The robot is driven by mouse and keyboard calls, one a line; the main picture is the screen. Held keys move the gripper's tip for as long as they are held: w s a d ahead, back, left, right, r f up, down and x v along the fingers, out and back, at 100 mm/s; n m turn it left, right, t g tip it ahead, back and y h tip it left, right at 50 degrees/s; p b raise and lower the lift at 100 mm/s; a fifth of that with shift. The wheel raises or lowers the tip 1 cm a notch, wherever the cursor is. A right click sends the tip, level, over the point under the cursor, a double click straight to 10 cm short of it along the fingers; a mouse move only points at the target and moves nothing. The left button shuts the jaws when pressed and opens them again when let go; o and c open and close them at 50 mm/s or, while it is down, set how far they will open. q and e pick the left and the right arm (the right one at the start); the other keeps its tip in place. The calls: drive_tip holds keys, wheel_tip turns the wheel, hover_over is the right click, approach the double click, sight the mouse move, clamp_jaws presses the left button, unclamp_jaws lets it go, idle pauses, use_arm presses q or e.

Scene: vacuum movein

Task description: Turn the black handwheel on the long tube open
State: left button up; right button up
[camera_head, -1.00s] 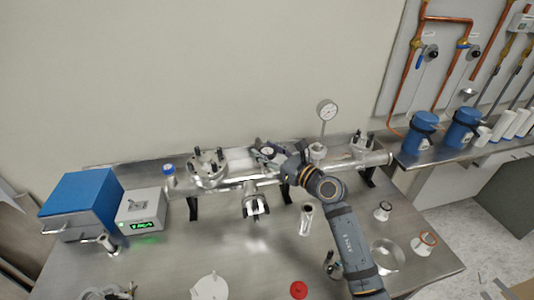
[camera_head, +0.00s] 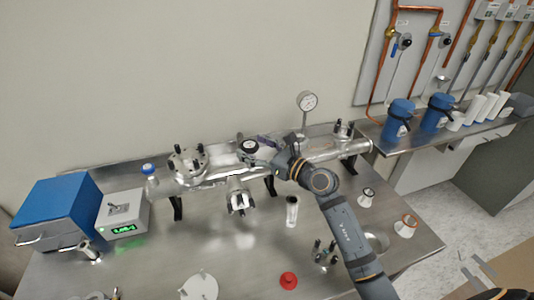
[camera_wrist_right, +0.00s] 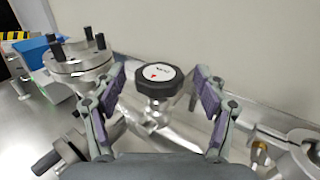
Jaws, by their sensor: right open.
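The black handwheel (camera_wrist_right: 158,76) shows in the right wrist view, with a white disc and a small red mark on top. It sits on a metal stem on the long tube (camera_head: 215,177). In the head view the handwheel (camera_head: 249,146) is at the tube's middle, just left of my right gripper (camera_head: 262,148). In the wrist view my right gripper (camera_wrist_right: 163,92) is open, one finger on each side of the handwheel. Gaps show between the fingers and the wheel. My left gripper is not in view.
A flanged end (camera_head: 188,162) with upright bolts is left on the tube. A pressure gauge (camera_head: 307,102) stands behind the tube. A blue box (camera_head: 58,208) and a grey controller (camera_head: 123,213) are at left. Small fittings and a red cap (camera_head: 288,280) lie in front.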

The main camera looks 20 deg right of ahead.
drive_tip(key=v, duration=1)
drive_tip(key=shift+s+d, duration=0.1)
